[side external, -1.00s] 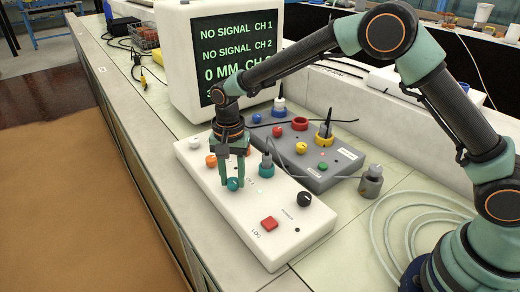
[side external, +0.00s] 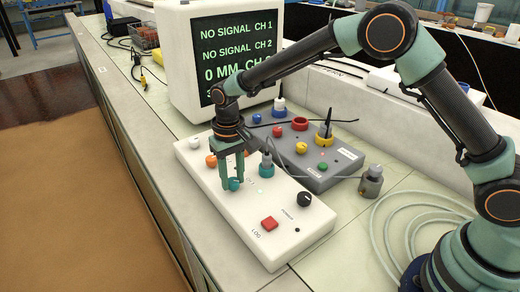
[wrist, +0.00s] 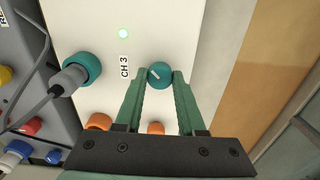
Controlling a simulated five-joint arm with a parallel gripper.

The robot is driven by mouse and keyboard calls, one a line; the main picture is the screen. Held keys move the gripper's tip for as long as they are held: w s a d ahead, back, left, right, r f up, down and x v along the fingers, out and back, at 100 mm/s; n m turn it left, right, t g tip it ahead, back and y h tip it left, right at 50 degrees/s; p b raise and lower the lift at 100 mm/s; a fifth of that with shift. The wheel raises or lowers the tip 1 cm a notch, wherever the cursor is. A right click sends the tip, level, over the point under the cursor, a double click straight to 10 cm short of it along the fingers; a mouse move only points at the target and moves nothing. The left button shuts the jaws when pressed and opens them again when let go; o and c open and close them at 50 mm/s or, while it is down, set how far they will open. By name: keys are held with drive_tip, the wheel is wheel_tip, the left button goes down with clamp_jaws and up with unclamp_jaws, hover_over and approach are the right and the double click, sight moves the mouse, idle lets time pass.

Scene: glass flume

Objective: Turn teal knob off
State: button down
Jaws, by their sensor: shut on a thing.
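The teal knob (side external: 234,184) sits on the white control box (side external: 290,245). In the wrist view the teal knob (wrist: 160,75) shows a pale pointer mark set at a slant, near the label CH 3. My gripper (side external: 231,182) reaches down over the box from above. Its two green fingers are shut on the knob, one on each side; the wrist view shows the same grip (wrist: 161,78). A teal connector (wrist: 80,70) with a grey cable stands beside the knob, apart from the fingers.
An orange knob (side external: 211,160) and a white knob (side external: 194,143) are behind my gripper. A black knob (side external: 304,199) and a red button (side external: 269,223) are nearer. A grey box (side external: 325,178) with coloured knobs stands to the right. A monitor (side external: 220,60) stands behind.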

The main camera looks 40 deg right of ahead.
sight(233, 181)
drive_tip(key=n, duration=0.4)
drive_tip(key=shift+n, duration=0.3)
drive_tip(key=shift+r+n, duration=0.1)
drive_tip(key=shift+n, duration=2.1)
drive_tip(key=c, duration=0.5)
unclamp_jaws()
wheel_tip(233, 181, up, 12)
